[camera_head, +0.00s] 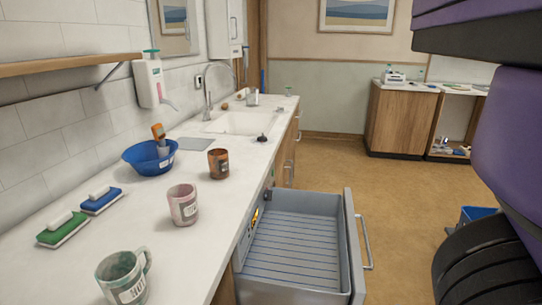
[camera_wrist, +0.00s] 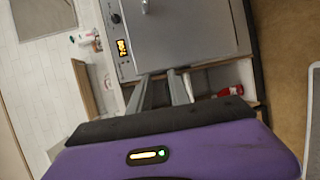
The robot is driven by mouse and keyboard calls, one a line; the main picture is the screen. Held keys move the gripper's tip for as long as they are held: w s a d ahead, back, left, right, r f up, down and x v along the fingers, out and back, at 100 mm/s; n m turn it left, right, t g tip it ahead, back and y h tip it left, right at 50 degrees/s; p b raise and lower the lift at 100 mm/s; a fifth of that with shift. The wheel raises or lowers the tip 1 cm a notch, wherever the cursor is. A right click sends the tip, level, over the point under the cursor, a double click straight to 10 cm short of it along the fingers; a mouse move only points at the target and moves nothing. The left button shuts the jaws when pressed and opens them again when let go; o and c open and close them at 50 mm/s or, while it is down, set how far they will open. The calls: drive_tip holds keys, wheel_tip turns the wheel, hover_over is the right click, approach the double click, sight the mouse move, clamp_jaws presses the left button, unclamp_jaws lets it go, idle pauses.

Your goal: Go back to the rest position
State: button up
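My gripper (camera_wrist: 158,78) shows in the wrist view, with two grey fingers reaching out from the purple and black wrist. There is a gap between the fingers and nothing is held in it. The grey front of an appliance with a lit display (camera_wrist: 122,47) lies beyond the fingertips; I cannot tell how far. In the head view my purple and black arm fills the right side, and the gripper itself is out of that view. A grey drawer (camera_head: 300,240) stands pulled out below the counter, and it looks empty.
The white counter (camera_head: 140,210) carries a green-grey mug (camera_head: 122,278), a pink mug (camera_head: 183,205), a brown mug (camera_head: 218,164), a blue bowl (camera_head: 140,157) and two brushes or sponges. The drawer's handle (camera_head: 365,242) juts over the floor. Open floor (camera_head: 345,165) lies beyond.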

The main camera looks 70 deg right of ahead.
drive_tip(key=w+a+r+m+y+p, duration=0.1)
drive_tip(key=w+a+r+m+p, duration=0.15)
drive_tip(key=w+a, duration=0.5)
drive_tip(key=w+a+r+m+y+p, duration=0.15)
drive_tip(key=w+a+r+m, duration=0.25)
drive_tip(key=w+a, duration=0.4)
drive_tip(key=w+a+r+m+y+p, duration=0.1)
drive_tip(key=w+a+r+m, duration=0.3)
drive_tip(key=a+r, duration=0.2)
drive_tip(key=w+a+r+m+y+p, duration=0.1)
drive_tip(key=w+a+r+m, duration=0.3)
drive_tip(key=a, duration=0.6)
wheel_tip(320, 180, up, 2)
drive_tip(key=shift+w+r+p, duration=0.25)
drive_tip(key=shift+w+p, duration=0.25)
drive_tip(key=shift+p, duration=0.25)
drive_tip(key=shift+a+m+y, duration=0.1)
drive_tip(key=shift+m+y, duration=0.15)
